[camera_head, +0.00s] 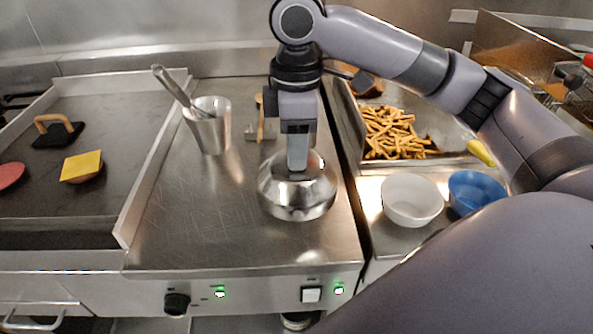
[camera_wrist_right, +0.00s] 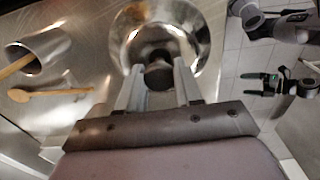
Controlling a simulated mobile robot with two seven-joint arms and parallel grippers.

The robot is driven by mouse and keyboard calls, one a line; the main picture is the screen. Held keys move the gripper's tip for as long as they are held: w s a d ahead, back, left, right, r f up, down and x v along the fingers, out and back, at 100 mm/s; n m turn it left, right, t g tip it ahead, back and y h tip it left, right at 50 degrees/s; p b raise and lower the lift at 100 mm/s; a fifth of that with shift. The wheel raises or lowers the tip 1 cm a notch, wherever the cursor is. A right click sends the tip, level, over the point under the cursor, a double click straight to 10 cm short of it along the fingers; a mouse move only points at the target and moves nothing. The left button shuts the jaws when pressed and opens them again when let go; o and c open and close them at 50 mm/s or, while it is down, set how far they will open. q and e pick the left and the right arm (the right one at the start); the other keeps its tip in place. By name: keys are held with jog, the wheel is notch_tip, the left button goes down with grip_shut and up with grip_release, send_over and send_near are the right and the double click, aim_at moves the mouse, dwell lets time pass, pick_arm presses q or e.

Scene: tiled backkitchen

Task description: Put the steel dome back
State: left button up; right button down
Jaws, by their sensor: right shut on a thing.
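The steel dome (camera_head: 297,192) is a shiny round cover in the middle of the steel worktop in the head view. Its dark knob (camera_wrist_right: 158,75) shows between the fingers in the right wrist view. My right gripper (camera_head: 298,165) comes down from above and is shut on that knob. The dome is upright, with its rim at or very near the worktop; I cannot tell whether it touches. My left gripper is outside the head view.
A griddle at left holds a cheese-topped patty (camera_head: 82,167) and a press (camera_head: 58,131). White (camera_head: 411,200) and blue (camera_head: 477,190) bowls and fries (camera_head: 395,132) are at right.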

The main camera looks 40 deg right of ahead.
notch_tip(320, 180, down, 5)
jog(key=shift+r, duration=0.2)
jog(key=shift+f, duration=0.1)
jog(key=c, duration=0.8)
grip_release()
jog(key=shift+o, duration=0.2)
notch_tip(320, 180, up, 12)
jog(key=shift+r+p, duration=0.1)
jog(key=shift+p, duration=0.8)
